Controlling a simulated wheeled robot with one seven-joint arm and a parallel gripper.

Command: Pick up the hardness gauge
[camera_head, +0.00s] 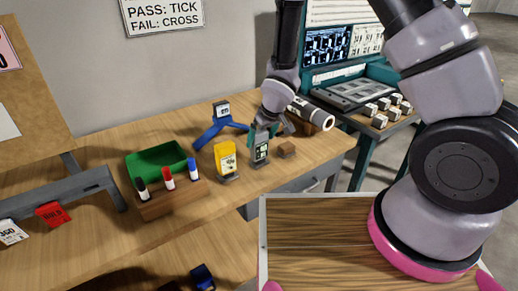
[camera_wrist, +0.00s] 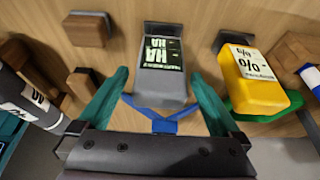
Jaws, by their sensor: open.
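The hardness gauge (camera_head: 261,152) is a small grey device with a black face and pale lettering, standing on the wooden bench. In the wrist view the gauge (camera_wrist: 162,85) shows a label reading "HA" and stands in a dark base. My gripper (camera_head: 262,136) is right at it from above. In the wrist view the teal fingers of my gripper (camera_wrist: 158,88) are spread, one on each side of the gauge, with bare bench showing between finger and gauge. The gauge's lower part is partly hidden in the head view.
A yellow device (camera_head: 225,157) marked "%" stands close to the left. A wooden block (camera_head: 287,149) lies close to the right. A blue stand (camera_head: 210,132) is behind. A green tray (camera_head: 152,163) and a marker holder (camera_head: 172,199) are further left.

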